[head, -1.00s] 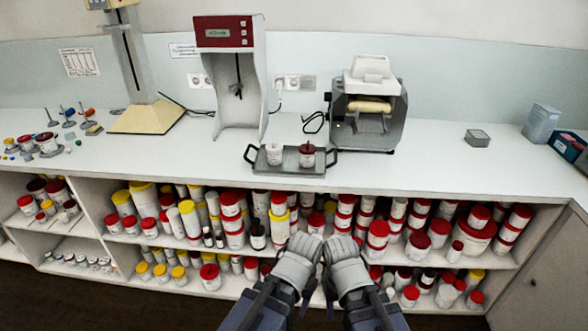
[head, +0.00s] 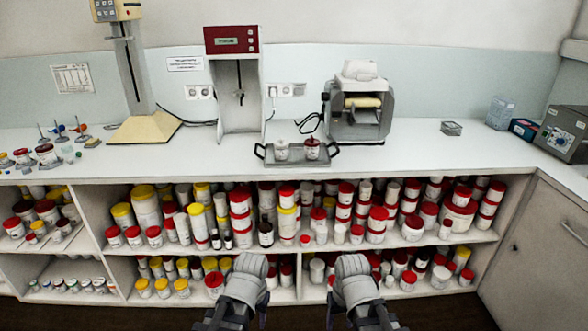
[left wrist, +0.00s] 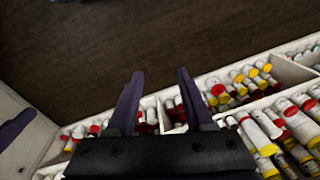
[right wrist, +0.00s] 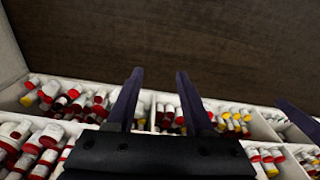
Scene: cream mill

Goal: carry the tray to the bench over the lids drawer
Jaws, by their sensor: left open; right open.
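The tray (head: 298,159) is dark grey with two handles and stands on the white bench top near its front edge. A white jar (head: 282,151) and a jar with a dark red lid (head: 312,149) stand on it. My left gripper (head: 250,266) and my right gripper (head: 352,266) are low in front of the shelves, below and apart from the tray. In the left wrist view the left gripper's fingers (left wrist: 158,88) are spread and empty. In the right wrist view the right gripper's fingers (right wrist: 157,88) are also spread and empty. I cannot identify the lids drawer.
A red-topped mixer (head: 236,90) stands behind the tray, and a roller mill (head: 358,108) stands to its right. A grey box (head: 562,133) sits at the far right above a cabinet door (head: 535,240). Shelves below hold many jars. The bench right of the mill is mostly clear.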

